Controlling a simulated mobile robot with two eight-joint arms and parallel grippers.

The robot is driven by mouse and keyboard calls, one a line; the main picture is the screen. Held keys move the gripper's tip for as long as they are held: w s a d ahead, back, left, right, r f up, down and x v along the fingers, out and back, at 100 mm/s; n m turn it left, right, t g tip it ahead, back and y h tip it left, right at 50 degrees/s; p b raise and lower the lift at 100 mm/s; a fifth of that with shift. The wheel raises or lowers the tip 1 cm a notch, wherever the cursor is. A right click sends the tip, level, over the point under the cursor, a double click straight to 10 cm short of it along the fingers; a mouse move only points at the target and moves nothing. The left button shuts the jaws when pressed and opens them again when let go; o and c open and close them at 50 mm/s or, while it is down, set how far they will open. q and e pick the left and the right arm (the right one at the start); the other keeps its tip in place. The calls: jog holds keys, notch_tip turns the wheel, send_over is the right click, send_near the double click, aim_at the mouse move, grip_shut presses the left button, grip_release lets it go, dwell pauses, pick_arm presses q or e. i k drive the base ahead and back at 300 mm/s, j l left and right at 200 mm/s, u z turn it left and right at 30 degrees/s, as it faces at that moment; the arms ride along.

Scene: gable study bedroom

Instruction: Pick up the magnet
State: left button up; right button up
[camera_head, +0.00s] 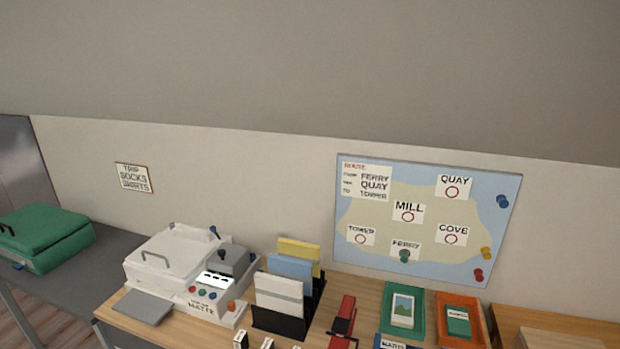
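A green magnet (404,256) sits on the board just below the FERRY label. A blue magnet (502,201) is at the board's right edge. A yellow magnet (486,253) and a red magnet (478,275) are near its lower right corner. A route card (367,180) at its upper left reads FERRY, QUAY, TOWER. Neither gripper is in view.
Below the board, a wooden desk (370,293) holds a white machine (165,262), a black file rack (283,322), a red stapler-like tool (343,320), a green tray (386,318) and an orange tray (475,318). A green suitcase (48,235) lies at the left.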

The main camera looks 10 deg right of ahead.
aim_at(486, 251)
jog(key=k+l+z, duration=0.15)
jog(key=z, duration=1.4)
jog(key=k+l, duration=0.05)
